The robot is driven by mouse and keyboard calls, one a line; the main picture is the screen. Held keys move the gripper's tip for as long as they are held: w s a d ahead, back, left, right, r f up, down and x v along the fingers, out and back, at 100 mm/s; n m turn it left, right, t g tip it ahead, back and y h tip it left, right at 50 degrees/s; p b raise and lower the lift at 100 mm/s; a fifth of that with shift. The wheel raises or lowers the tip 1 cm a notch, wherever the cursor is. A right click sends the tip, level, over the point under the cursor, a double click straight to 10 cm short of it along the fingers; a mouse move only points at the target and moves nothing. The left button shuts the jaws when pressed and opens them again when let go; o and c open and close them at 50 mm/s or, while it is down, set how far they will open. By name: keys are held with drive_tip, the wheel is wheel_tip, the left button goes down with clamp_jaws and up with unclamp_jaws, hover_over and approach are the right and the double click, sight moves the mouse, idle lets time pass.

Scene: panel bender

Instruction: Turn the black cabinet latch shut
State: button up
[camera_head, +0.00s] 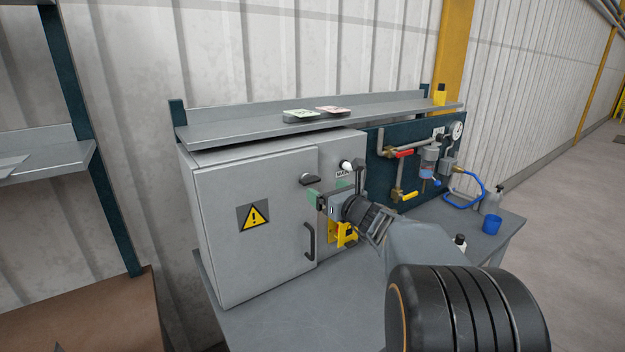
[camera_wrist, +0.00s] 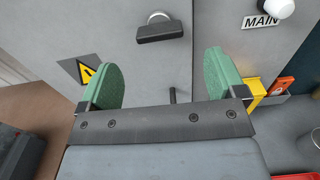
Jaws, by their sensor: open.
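The black cabinet latch (camera_head: 310,179) is on the upper right part of the grey cabinet door (camera_head: 222,172). In the wrist view the latch (camera_wrist: 160,32) is a black bar lying nearly level below a pale round base, close to the door's seam. My gripper (camera_head: 329,192) is in front of the cabinet, to the lower right of the latch in the head view. In the wrist view my gripper (camera_wrist: 162,80) has its green fingertips wide apart with nothing between them. The latch lies beyond the tips, apart from them.
A black door handle (camera_head: 309,241) sits below the latch. A white knob (camera_head: 345,165) above the MAIN label and a yellow bracket (camera_head: 340,236) are to the right. A shelf (camera_head: 240,127) runs above the cabinet. Pipes with a red valve handle (camera_head: 403,153) are farther right.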

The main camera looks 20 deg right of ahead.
sight(313, 183)
drive_tip(key=shift+w+a+p, duration=0.25)
drive_tip(key=shift+w+p, duration=0.05)
drive_tip(key=shift+w, duration=0.85)
drive_tip(key=shift+w+a+p, duration=0.2)
drive_tip(key=shift+w+p, duration=0.05)
drive_tip(key=shift+w, duration=0.95)
drive_tip(key=shift+w+a+p, duration=0.25)
drive_tip(key=shift+w+p, duration=0.05)
drive_tip(key=shift+w, duration=0.85)
drive_tip(key=c, duration=0.9)
